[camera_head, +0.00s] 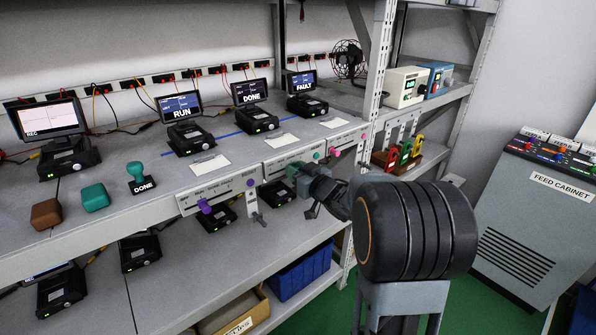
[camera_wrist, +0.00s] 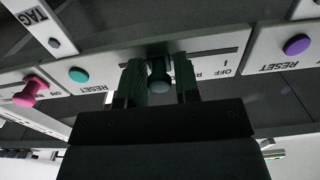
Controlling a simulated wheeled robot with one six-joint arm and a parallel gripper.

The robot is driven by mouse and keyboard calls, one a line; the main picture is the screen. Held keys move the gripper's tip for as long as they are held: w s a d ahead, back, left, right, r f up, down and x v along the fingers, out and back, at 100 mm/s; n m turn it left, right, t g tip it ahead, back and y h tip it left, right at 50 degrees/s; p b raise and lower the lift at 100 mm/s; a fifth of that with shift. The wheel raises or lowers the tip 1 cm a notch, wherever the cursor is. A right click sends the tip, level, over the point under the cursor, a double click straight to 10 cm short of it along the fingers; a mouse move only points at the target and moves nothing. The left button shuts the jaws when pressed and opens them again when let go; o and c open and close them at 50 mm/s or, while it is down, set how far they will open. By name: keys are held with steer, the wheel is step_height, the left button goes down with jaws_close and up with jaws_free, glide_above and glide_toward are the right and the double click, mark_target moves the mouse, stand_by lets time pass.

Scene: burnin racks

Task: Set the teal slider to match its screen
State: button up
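The teal slider knob (camera_wrist: 158,78) sits on a white label panel (camera_wrist: 222,58) in the wrist view, seen upside down. My gripper (camera_wrist: 158,70) has one finger on each side of the knob, with only narrow gaps showing. Contact with it is unclear. In the head view my gripper (camera_head: 298,180) is at the shelf's front edge, beside the teal slider (camera_head: 292,169), partly hiding it. Screens above read RUN (camera_head: 180,107), DONE (camera_head: 249,93) and FAULT (camera_head: 301,82). The DONE screen stands roughly above the teal panel. Part of the panel's lettering is hidden by a finger.
A purple slider (camera_head: 205,206) and pink slider (camera_head: 335,152) flank the teal one. A teal reset button (camera_wrist: 78,75) and purple reset button (camera_wrist: 297,45) are near my fingers. A hanging tag (camera_head: 254,205) is left of my gripper. A shelf post (camera_head: 376,70) stands to the right.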

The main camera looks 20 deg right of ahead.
steer(key=shift+o, duration=1.4)
steer(key=shift+d, duration=0.1)
steer(key=v, duration=1.3)
steer(key=shift+s, duration=0.4)
